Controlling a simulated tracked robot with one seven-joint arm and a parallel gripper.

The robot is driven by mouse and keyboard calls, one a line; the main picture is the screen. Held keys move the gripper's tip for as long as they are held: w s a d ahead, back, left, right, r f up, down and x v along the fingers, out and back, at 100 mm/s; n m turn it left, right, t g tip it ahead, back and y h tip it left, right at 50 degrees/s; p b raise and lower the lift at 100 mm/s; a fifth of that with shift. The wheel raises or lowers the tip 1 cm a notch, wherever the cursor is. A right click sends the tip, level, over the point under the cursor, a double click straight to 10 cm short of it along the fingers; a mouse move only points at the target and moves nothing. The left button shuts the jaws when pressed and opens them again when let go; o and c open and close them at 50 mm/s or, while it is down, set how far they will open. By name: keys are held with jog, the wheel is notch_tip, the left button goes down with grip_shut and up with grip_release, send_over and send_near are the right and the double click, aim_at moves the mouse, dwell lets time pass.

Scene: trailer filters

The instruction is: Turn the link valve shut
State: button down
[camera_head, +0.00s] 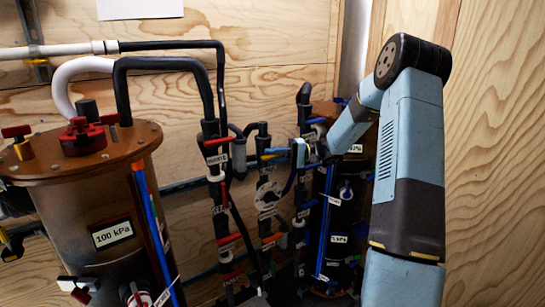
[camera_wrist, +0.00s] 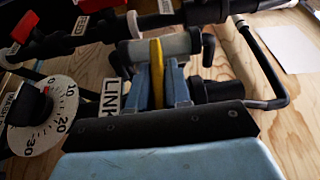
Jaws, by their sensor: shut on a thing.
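The link valve's yellow handle (camera_wrist: 157,57) shows in the wrist view beside a white label reading LINK (camera_wrist: 110,97). My gripper (camera_wrist: 161,78) is shut on this handle, with a blue finger on each side of it. The handle points away from my gripper, across a grey cylinder (camera_wrist: 180,44). In the head view my gripper (camera_head: 299,152) reaches in from the right among the dark pipes, and the yellow handle (camera_head: 276,151) sticks out to its left. The valve body is mostly hidden by my gripper.
A round dial (camera_wrist: 42,115) stands close left of my gripper in the wrist view. A copper-coloured tank (camera_head: 105,205) labelled 100 kPa stands at the left, and a second tank stands behind my arm. Several red-handled valves (camera_head: 216,141) crowd the dark pipes between them.

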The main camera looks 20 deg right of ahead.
jog(key=shift+d+f, duration=0.15)
jog(key=shift+f, duration=0.1)
jog(key=c, duration=1.3)
grip_release()
jog(key=shift+o, duration=0.7)
jog(key=shift+r, duration=0.1)
jog(key=s+d, duration=0.1)
jog(key=d, duration=1.2)
jog(key=shift+d, duration=0.3)
